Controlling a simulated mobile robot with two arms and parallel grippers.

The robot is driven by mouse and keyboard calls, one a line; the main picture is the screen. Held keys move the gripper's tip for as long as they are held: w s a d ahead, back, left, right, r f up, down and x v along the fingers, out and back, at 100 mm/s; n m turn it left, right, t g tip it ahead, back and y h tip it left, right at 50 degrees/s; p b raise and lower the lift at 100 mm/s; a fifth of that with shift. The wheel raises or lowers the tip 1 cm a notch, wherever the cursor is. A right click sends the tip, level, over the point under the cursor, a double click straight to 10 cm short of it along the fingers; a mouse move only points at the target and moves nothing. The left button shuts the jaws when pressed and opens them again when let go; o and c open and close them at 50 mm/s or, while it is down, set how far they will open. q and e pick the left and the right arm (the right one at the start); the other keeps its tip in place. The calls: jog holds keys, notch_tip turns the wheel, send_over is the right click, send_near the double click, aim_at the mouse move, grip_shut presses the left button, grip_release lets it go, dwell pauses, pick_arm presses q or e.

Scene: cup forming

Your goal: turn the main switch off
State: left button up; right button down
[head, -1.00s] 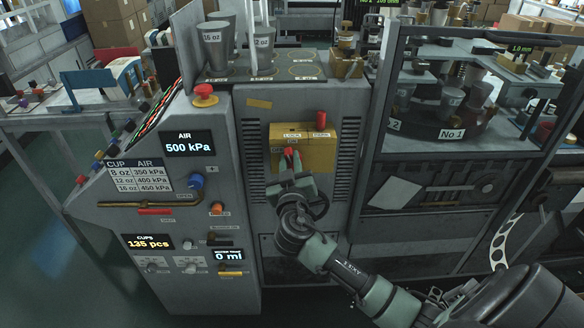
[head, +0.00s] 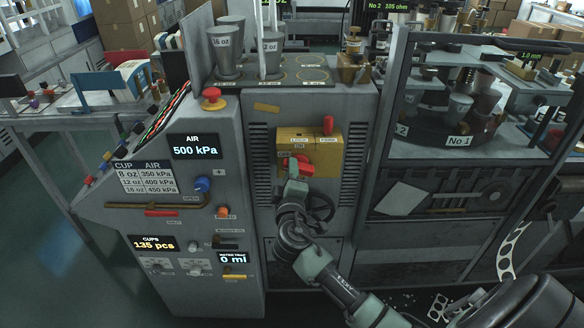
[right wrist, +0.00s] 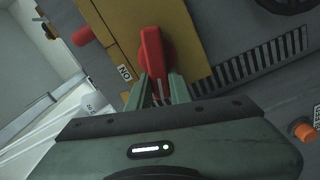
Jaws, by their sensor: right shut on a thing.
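The main switch is a red handle (head: 304,166) on a yellow box (head: 326,152) on the machine's front. The box bears ON and OFF labels, and the handle lies more sideways than upright. My right gripper (head: 294,172) is at the handle's left end. In the right wrist view, its two fingers (right wrist: 158,90) are shut on the near end of the red handle (right wrist: 152,50). The ON label (right wrist: 125,73) shows beside it. The fingers partly hide the handle's near end. My left gripper is not in view.
A dark handwheel (head: 320,206) is just below the box, close to my right wrist. A red padlock-like peg (head: 328,125) stands at the box's top. A red emergency button (head: 212,97) and a blue knob (head: 202,184) are on the panel to the left.

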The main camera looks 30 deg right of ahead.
jog(key=shift+a+f+n+p, duration=0.1)
jog(key=shift+f+n+p, duration=0.1)
jog(key=shift+n, duration=0.6)
jog(key=shift+f+n+p, duration=0.15)
jog(key=shift+f+n, duration=0.05)
jog(key=shift+n, duration=0.6)
jog(key=shift+f+n, duration=0.1)
jog(key=shift+n, duration=0.2)
jog(key=c, duration=1.3)
grip_release()
jog(key=b+v, duration=0.2)
jog(key=v, duration=0.6)
jog(key=shift+w, duration=0.1)
